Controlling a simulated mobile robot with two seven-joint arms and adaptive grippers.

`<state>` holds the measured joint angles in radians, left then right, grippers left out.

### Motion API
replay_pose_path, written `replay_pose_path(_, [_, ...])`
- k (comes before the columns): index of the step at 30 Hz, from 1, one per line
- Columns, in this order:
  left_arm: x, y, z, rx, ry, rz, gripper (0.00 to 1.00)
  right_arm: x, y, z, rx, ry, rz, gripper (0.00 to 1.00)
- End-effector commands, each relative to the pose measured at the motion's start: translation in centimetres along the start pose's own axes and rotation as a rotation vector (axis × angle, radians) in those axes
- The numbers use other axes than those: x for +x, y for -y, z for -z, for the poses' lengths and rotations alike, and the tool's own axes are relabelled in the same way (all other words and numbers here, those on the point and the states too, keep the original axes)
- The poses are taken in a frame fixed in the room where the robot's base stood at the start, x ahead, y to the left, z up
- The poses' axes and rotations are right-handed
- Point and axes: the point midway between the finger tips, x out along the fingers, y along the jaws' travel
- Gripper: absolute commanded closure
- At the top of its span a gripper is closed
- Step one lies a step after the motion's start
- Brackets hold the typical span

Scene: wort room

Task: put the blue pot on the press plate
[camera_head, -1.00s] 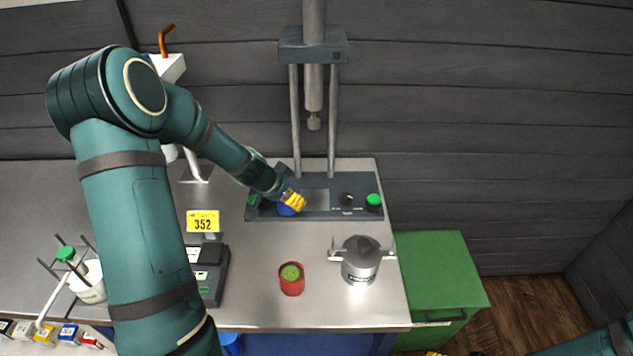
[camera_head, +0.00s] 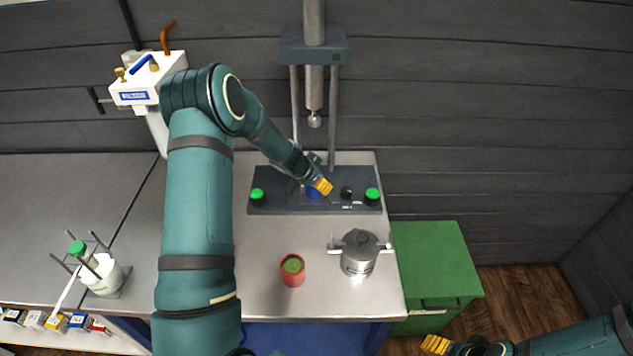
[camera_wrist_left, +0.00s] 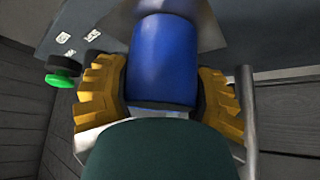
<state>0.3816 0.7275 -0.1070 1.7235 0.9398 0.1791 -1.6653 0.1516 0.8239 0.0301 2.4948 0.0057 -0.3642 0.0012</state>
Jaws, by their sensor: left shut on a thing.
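The blue pot (camera_head: 313,194) is small and mostly hidden behind my left gripper (camera_head: 323,187) in the head view. In the left wrist view the blue pot (camera_wrist_left: 163,60) stands between the yellow fingers of my left gripper (camera_wrist_left: 165,95), which are shut on it. The press (camera_head: 276,201) has a dark grey base, two columns and a ram above. The pot is over the middle of this base, at the light press plate (camera_head: 304,199), which is largely covered. I cannot tell whether the pot touches the plate. My right gripper (camera_head: 436,345) shows only yellow fingertips at the bottom.
Green buttons (camera_head: 257,194) flank the press base. A red cup (camera_head: 292,271) and a lidded metal pot (camera_head: 359,254) stand on the bench in front. A green cabinet (camera_head: 437,264) is at right. A white bottle in a rack (camera_head: 104,275) stands at left.

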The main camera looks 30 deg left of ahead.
Motion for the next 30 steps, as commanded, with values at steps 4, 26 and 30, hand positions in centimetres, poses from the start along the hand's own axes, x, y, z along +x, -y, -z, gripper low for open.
replay_pose_path(4, [-0.1, 0.0, 0.1, 0.001, -0.002, 0.000, 0.83, 0.0, 0.0, 0.0, 0.000, 0.000, 0.000, 0.35])
replay_pose_path(26, [-0.2, 0.0, 0.2, 0.000, -0.001, 0.000, 0.06, -0.2, 0.1, 0.0, 0.000, 0.000, 0.000, 0.35])
replay_pose_path(30, [-2.2, 0.1, 0.2, 0.003, -0.003, 0.003, 0.06, 0.0, 0.0, 0.0, 0.000, 0.000, 0.000, 0.35])
